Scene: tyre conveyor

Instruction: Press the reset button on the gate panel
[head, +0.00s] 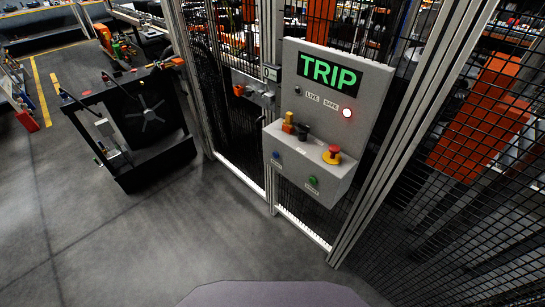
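The grey gate panel (365,85) stands in front of me on the fence, right of centre. Its display (328,74) reads TRIP in green. On the box front below are a blue button (277,155) at left and a green button (313,181) at right, with labels too small to read; I cannot tell which is reset. On the box top are a red mushroom button (333,151) on a yellow base, a black knob (303,132) and an orange-yellow piece (289,122). Neither of my grippers is in view.
A mesh fence (470,190) with metal posts stands right of and behind the panel. An orange-handled latch (240,90) is on the fence to its left. A black cart (150,120) stands at left. The grey floor (170,230) before me is clear.

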